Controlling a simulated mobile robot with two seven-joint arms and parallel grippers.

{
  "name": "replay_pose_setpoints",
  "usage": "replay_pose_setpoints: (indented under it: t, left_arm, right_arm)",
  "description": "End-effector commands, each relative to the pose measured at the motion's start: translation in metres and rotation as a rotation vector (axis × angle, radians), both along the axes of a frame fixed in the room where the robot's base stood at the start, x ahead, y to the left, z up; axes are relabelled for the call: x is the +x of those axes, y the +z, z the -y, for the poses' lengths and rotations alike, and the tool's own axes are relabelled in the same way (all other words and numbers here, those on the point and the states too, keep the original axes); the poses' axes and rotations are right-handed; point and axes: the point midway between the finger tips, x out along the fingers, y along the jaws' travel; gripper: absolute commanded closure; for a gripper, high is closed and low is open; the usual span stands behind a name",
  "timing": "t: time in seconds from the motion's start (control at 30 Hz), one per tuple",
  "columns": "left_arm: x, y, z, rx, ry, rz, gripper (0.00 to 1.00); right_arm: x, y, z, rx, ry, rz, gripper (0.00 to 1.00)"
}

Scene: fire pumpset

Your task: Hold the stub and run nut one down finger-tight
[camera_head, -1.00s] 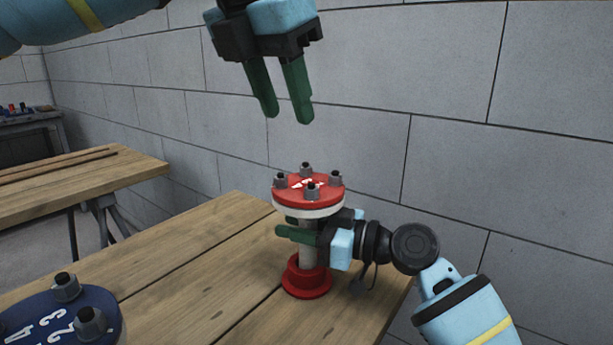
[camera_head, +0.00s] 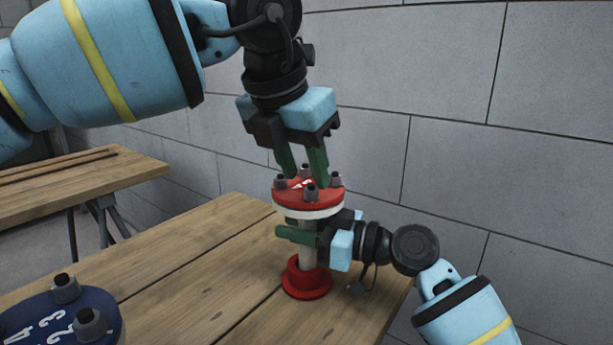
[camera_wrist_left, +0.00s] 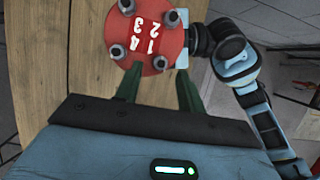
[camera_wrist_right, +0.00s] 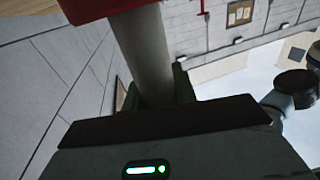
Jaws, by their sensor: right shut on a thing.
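The stub stands upright on the table, with a grey pipe (camera_head: 308,256), a red base (camera_head: 306,282) and a red top flange (camera_head: 322,196) over a white ring. Several grey nuts sit on studs around the flange. White numerals mark its face in the left wrist view (camera_wrist_left: 146,36). My right gripper (camera_head: 298,235) is shut around the pipe below the flange; the pipe also shows between its fingers in the right wrist view (camera_wrist_right: 147,60). My left gripper (camera_head: 304,178) is open, pointing down just above the flange. In the left wrist view, one nut (camera_wrist_left: 160,62) appears between its fingertips.
A dark blue numbered disc (camera_head: 60,318) with grey nuts lies at the front left of the wooden table (camera_head: 200,265). Another wooden table (camera_head: 70,180) stands at the back left. A grey block wall (camera_head: 430,150) rises close behind the stub. The tabletop between disc and stub is clear.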

Motion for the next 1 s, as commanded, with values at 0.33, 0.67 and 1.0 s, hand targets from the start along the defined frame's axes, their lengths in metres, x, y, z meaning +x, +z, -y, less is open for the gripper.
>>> replay_pose_setpoints:
  t: [0.33,0.67,1.0]
  left_arm:
    - [0.007,-0.021,0.005,0.0,-0.001,0.0,0.61]
    - [0.007,-0.021,0.005,0.0,-0.001,0.0,0.77]
    - [0.007,-0.02,0.005,0.0,-0.002,0.0,1.0]
  right_arm:
    - [0.0,0.0,0.0,-0.001,-0.001,0.0,1.0]
    - [0.0,0.0,0.0,-0.001,-0.001,0.0,1.0]
    - [0.0,0.0,0.0,-0.001,-0.001,0.0,1.0]
